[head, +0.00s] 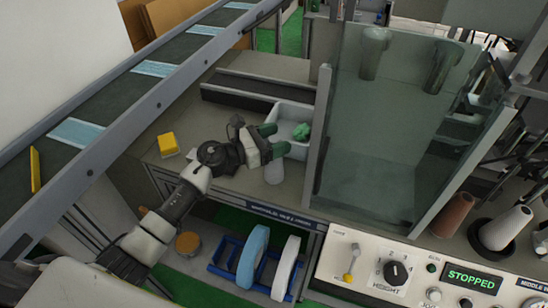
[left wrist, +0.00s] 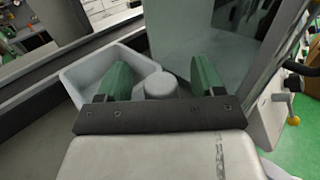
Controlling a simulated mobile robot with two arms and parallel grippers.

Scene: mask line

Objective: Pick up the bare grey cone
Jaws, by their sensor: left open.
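A small bare grey cone (head: 274,172) stands on the grey worktop, just left of the glass panel's post. My left gripper (head: 275,140) is directly above or around its upper part, with its green fingers apart. Contact with the fingers cannot be seen. My right gripper is in neither view.
A glass guard (head: 380,130) rises to the right. A yellow block (head: 168,145) lies to the left. A brown cone (head: 452,215) and a larger grey cone (head: 503,228) stand farther right, behind the control panel (head: 350,272).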

